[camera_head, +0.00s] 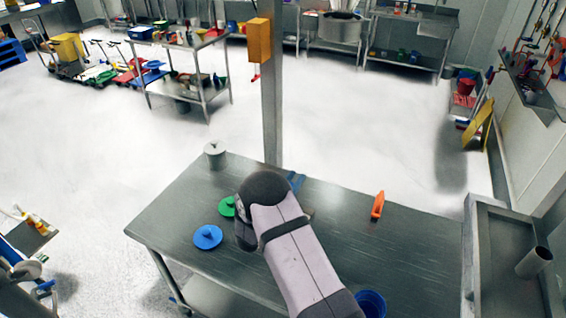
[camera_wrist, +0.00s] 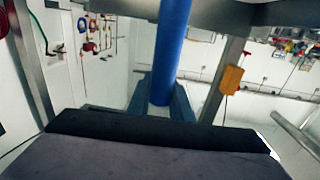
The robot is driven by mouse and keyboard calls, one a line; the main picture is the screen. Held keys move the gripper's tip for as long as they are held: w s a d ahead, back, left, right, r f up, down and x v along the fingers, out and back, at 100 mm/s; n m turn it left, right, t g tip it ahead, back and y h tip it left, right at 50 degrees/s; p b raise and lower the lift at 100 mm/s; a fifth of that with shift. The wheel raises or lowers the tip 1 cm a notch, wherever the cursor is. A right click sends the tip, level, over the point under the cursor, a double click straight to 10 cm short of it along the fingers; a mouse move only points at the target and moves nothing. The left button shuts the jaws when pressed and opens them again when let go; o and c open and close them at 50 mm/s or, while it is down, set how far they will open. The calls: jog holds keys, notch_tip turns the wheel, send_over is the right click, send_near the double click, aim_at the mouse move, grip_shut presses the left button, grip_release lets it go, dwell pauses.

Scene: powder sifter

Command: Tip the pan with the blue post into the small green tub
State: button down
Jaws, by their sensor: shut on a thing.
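In the wrist view a blue post (camera_wrist: 172,45) stands between the two fingers of my gripper (camera_wrist: 161,98), which is shut on it. The post runs up out of the top of that picture, and the pan it belongs to cannot be made out. In the head view my arm covers the middle of the table, and the blue-grey fingers of my gripper (camera_head: 296,181) show just past it, near the far edge. A small round green thing (camera_head: 228,207) lies left of my arm, partly hidden by it. I cannot tell whether it is the green tub.
On the steel table (camera_head: 400,250) a blue disc with a knob (camera_head: 208,237) lies at left. A pale cup (camera_head: 214,155) stands at the far left corner. An orange tool (camera_head: 377,205) lies at right, and a blue tub (camera_head: 370,303) stands at the front. The table's right part is mostly clear.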

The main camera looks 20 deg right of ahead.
jog(key=s+d+r+m+g+h, duration=0.2)
jog(key=s+g, duration=0.4)
jog(key=s, duration=0.4)
jog(key=s+d+r+m+g+h, duration=0.2)
jog(key=s+d+r+m+g, duration=0.2)
jog(key=s, duration=0.6)
jog(key=shift+d+m+g, duration=0.75)
jog(key=shift+m+g, duration=0.15)
jog(key=shift+m, duration=0.2)
jog(key=shift+f, duration=0.1)
jog(key=m+b, duration=0.1)
jog(key=s+f+m+b, duration=0.1)
jog(key=shift+s+f+b, duration=0.1)
jog(key=shift+s+b, duration=0.2)
jog(key=shift+b, duration=0.05)
jog(key=shift+s, duration=0.1)
jog(key=shift+s+m+b, duration=1.05)
jog(key=shift+s+m, duration=0.25)
jog(key=shift+m, duration=0.1)
